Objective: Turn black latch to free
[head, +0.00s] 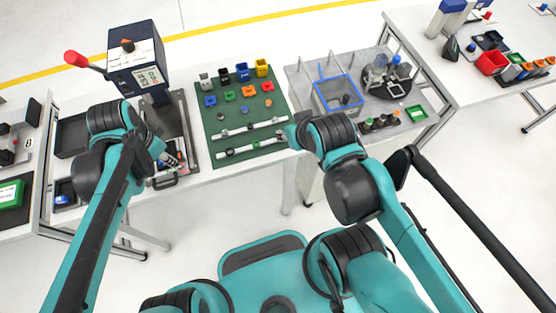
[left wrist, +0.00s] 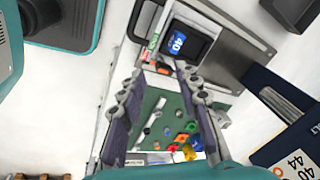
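I cannot surely pick out the black latch. A dark fixture plate (head: 180,120) stands under the blue press (head: 135,55) at the left of the table. A black square holder with a blue block marked 40 (left wrist: 180,43) shows in the left wrist view, just beyond my fingertips. My left gripper (head: 165,158) is low over the plate's front part, partly hidden by its wrist. In the left wrist view my left gripper (left wrist: 161,68) has its two fingers apart, with no object clearly held. My right gripper (head: 296,133) is by the grey tray's left side; its fingers are unclear.
The press has a lever with a red knob (head: 76,58) sticking out left. A green mat (head: 215,145) with small coloured parts lies right of the plate.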

